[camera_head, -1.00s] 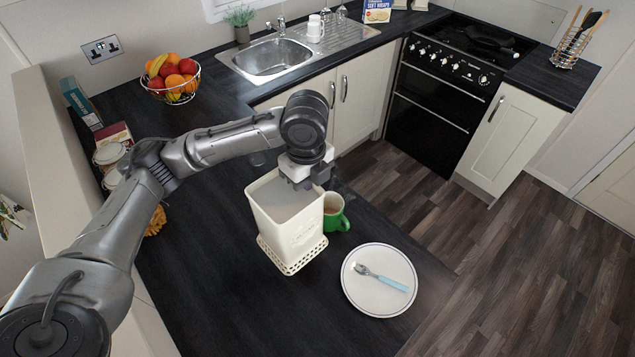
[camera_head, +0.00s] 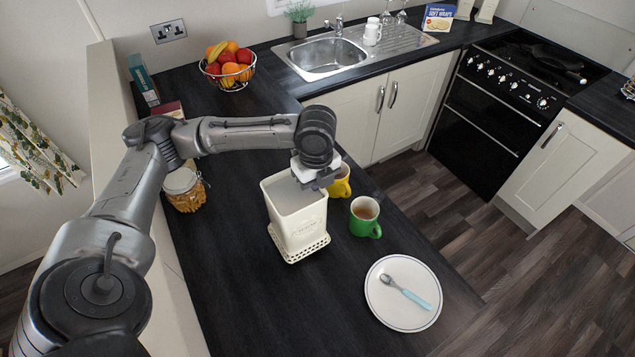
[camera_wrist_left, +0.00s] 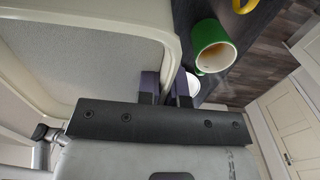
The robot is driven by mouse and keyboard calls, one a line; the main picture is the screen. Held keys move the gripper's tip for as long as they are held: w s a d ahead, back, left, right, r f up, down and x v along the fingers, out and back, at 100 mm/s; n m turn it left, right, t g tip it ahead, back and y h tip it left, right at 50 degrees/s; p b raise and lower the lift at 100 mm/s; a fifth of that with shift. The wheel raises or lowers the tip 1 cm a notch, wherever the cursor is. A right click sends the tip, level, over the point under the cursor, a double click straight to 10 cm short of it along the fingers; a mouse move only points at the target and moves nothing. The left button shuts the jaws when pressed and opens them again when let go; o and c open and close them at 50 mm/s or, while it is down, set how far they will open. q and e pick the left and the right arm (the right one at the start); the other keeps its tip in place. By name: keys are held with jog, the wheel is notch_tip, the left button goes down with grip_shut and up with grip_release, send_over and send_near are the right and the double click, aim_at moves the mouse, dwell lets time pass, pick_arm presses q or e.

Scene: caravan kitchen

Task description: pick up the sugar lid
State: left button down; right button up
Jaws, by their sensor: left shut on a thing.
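A cream, open-topped container (camera_head: 298,228) with raised lettering and a perforated base flange is at the middle of the dark worktop. My left gripper (camera_head: 318,182) is shut on its back right rim. In the left wrist view, the fingers (camera_wrist_left: 168,92) pinch the container's wall (camera_wrist_left: 90,50), with its grey inside to the left. I cannot tell whether its base touches the worktop. No part marked as a sugar lid can be made out; a glass jar (camera_head: 188,199) with a pale lid (camera_head: 180,181) stands at the left, partly behind my arm. My right gripper is out of view.
A green mug (camera_head: 362,229) and a yellow mug (camera_head: 341,189) stand right of the container. A white plate (camera_head: 384,306) with a spoon lies front right, near the worktop's edge. A fruit bowl (camera_head: 232,82) is at the back. The worktop front left of the container is clear.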

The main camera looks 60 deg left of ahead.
pick_arm(q)
jog(key=shift+f, duration=1.5)
jog(key=c, duration=1.6)
grip_release()
jog(key=shift+f, duration=0.25)
jog(key=shift+c, duration=0.2)
jog(key=o, duration=0.4)
jog(key=shift+r, duration=0.15)
jog(key=shift+o, duration=0.2)
notch_tip(320, 180, up, 12)
jog(key=shift+w, duration=0.1)
